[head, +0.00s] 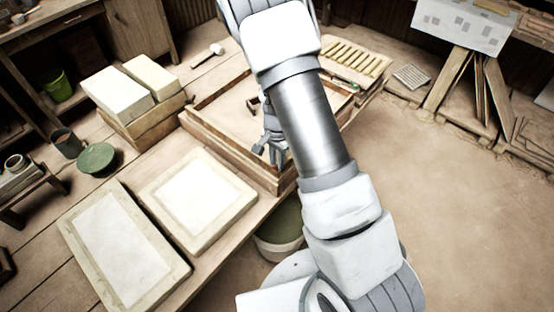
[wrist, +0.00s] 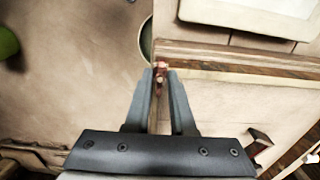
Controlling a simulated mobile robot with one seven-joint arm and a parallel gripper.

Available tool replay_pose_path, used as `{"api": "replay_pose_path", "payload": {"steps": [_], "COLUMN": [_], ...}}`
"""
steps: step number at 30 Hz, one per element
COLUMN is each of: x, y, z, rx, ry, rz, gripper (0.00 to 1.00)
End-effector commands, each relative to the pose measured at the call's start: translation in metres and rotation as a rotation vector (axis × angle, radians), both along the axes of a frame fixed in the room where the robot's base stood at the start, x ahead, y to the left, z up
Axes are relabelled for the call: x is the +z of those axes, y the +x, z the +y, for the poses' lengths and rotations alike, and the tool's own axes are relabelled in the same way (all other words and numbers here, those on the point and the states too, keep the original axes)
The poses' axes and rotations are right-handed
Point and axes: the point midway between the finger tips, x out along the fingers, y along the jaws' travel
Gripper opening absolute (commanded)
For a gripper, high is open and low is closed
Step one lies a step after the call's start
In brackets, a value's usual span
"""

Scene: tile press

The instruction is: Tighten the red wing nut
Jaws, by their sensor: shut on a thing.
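The red wing nut (wrist: 160,70) shows in the wrist view as a small reddish piece between my fingertips, by the edge of a wooden frame (wrist: 230,67). My gripper (wrist: 160,76) is shut on it, and the fingers hide part of it. In the head view my gripper (head: 270,152) is at the near right side of the wooden frame (head: 232,157), partly behind my own arm.
Two pale framed slabs (head: 194,199) lie on the bench in front of the wooden frame. White blocks (head: 118,94) and a green bowl (head: 96,159) are at the left. A bucket (head: 279,234) stands below the bench edge. The floor at right is open.

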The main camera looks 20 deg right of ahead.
Motion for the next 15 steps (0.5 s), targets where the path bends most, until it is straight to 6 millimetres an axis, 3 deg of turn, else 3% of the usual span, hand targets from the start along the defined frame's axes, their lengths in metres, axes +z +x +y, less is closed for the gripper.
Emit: {"api": "replay_pose_path", "payload": {"steps": [9,10,14,15], "x": [0.0008,0.0008,0.0006,0.0005], "y": [0.0009,0.0009,0.0006,0.0005], "z": [0.0000,0.0000,0.0000,0.0000], "rx": [-0.003,-0.002,-0.002,-0.002], "ry": [0.000,0.000,0.000,0.000], "rz": [-0.002,-0.002,-0.002,-0.001], "gripper": [0.00,0.28,0.51,0.53]}}
